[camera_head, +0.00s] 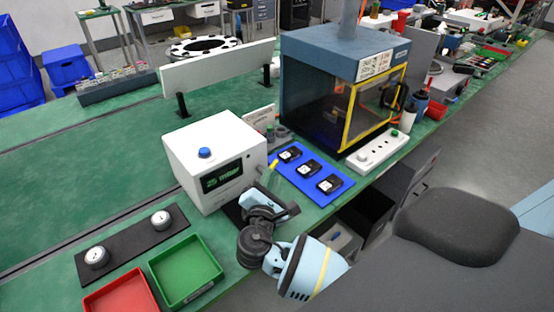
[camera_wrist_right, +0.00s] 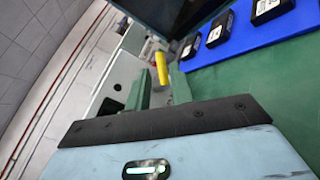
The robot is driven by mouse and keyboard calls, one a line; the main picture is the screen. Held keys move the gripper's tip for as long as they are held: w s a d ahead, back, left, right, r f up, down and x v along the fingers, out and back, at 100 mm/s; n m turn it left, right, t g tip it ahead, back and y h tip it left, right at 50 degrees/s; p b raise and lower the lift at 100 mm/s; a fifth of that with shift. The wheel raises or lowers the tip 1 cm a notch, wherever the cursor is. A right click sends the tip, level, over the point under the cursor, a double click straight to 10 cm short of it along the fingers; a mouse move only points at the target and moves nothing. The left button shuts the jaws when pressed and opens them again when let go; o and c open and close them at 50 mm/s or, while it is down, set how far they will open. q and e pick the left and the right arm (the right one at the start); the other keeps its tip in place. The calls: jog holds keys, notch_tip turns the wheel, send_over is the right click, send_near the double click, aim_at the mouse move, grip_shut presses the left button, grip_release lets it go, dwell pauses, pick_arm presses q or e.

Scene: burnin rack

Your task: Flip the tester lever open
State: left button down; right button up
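The tester (camera_head: 215,160) is a white box with a blue button on top and a lit green readout on its front. Its lever has a yellow tip (camera_head: 273,165), which sticks up beside the tester's right front edge. The yellow lever (camera_wrist_right: 161,67) also shows in the right wrist view, ahead of my fingers. My right gripper (camera_wrist_right: 160,88) has its two greenish fingers apart, with the lever between or just beyond them; contact cannot be told. In the head view my right gripper (camera_head: 268,190) is close in front of the tester, partly hiding the lever's lower part. My left gripper is not in view.
A blue mat (camera_head: 312,172) with three black devices lies right of the tester. A glass-fronted chamber (camera_head: 340,85) stands behind it. Green (camera_head: 187,292) and red trays (camera_head: 118,300) and a dark strip with two round gauges (camera_head: 125,247) lie at front left.

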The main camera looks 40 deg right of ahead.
aim_at(276, 164)
jog(key=x, duration=0.7)
jog(key=shift+w+d, duration=0.2)
jog(key=shift+d, duration=0.05)
grip_shut()
